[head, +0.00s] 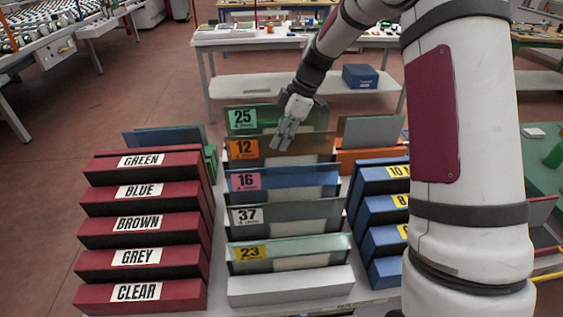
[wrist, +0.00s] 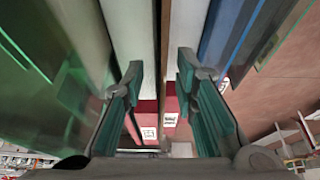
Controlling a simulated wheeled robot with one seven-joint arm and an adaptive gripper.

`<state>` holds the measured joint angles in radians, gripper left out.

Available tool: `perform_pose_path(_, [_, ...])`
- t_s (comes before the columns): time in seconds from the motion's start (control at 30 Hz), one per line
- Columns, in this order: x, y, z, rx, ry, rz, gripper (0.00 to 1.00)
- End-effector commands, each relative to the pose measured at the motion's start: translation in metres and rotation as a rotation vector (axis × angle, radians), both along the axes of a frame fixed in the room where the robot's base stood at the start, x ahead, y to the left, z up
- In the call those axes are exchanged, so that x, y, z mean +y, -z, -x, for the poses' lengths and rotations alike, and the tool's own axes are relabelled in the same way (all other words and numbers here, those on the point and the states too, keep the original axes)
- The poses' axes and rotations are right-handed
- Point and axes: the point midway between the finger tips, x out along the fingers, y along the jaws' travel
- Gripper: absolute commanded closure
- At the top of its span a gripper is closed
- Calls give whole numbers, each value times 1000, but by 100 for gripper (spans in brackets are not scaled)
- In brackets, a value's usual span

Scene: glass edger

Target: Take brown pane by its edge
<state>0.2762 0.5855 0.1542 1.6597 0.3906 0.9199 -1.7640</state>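The brown pane (head: 315,146) stands upright in the rack slot with the orange 12 label, between the green pane (head: 305,117) behind and the blue pane (head: 305,178) in front. My gripper (head: 283,141) points down at the upper edge of the brown pane, left of its middle. In the wrist view, my gripper (wrist: 158,76) has its two fingers apart, with the thin brown edge of the pane (wrist: 160,42) running between them. I see a gap at the fingers, so they do not look closed on the pane. The pane's lower part is hidden in the slot.
Red boxes labelled by colour (head: 141,223) stand to the left, and blue numbered boxes (head: 378,209) to the right. Panes labelled 37 (head: 305,212) and 23 (head: 305,246) stand nearer. A white bench (head: 235,86) with a blue box (head: 360,76) lies behind.

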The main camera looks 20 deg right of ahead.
Motion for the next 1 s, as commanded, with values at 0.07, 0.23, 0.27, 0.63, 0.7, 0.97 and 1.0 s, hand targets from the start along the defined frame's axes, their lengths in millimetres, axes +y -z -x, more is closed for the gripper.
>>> perform_pose_path(0.07, [4, 12, 4, 5, -2, -1, 73])
perform_pose_path(0.23, [11, 31, 1, 2, -1, 0, 73])
perform_pose_path(0.27, [12, 33, 1, 2, -1, 0, 73])
perform_pose_path(0.63, [12, 36, 0, 0, 0, 1, 94])
perform_pose_path(0.7, [12, 36, 0, 0, 0, 1, 100])
perform_pose_path(0.97, [12, 35, -1, -1, -1, 0, 100])
perform_pose_path(1.0, [12, 35, -1, -1, -1, 0, 100])
